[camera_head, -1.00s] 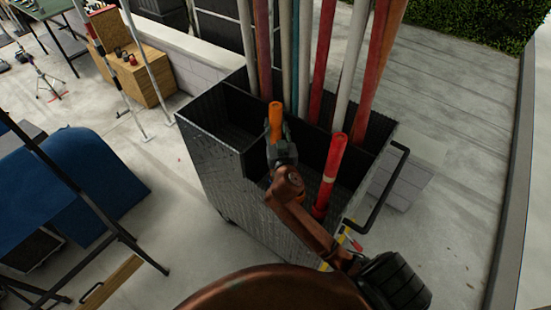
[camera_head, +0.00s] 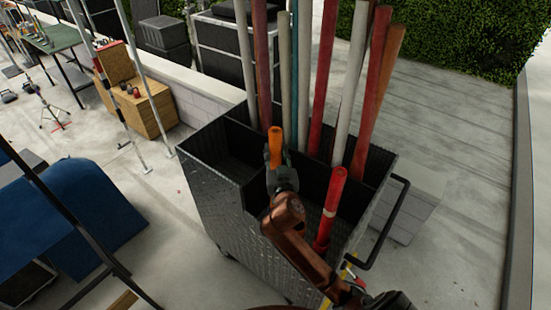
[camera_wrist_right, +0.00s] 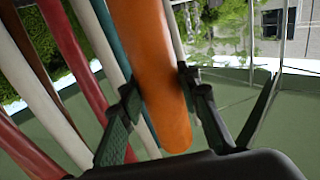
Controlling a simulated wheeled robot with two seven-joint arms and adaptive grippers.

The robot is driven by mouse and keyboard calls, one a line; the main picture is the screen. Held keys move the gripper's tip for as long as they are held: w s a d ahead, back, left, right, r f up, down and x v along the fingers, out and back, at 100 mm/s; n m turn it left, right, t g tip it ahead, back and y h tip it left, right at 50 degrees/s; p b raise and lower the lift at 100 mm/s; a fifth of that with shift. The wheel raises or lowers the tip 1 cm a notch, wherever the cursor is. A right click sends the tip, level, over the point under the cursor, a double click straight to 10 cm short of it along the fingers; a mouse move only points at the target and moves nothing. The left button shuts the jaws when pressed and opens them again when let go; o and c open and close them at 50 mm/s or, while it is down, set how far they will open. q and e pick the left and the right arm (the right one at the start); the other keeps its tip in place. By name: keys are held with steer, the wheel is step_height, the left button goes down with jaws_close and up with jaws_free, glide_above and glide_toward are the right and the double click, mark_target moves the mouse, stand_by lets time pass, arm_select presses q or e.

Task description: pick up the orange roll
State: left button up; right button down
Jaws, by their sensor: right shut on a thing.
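The orange roll (camera_head: 275,145) is upright at the front part of the black cart, and its top end sticks out above my right gripper (camera_head: 275,167). In the right wrist view the roll (camera_wrist_right: 152,70) runs between the two dark fingers of my right gripper (camera_wrist_right: 160,92), which is shut on it. The roll's lower end shows there between the fingers. In the head view the gripper and arm hide the roll's lower part. My left gripper is not in view.
The black cart (camera_head: 218,215) holds several long upright poles (camera_head: 323,75) behind the roll. A red tube (camera_head: 331,208) leans in the cart just right of my arm. The cart's handle (camera_head: 391,225) is at right. A blue-covered object (camera_head: 85,212) stands left.

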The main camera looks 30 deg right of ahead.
mark_target(275, 130)
step_height(275, 130, up, 14)
stand_by(0.5)
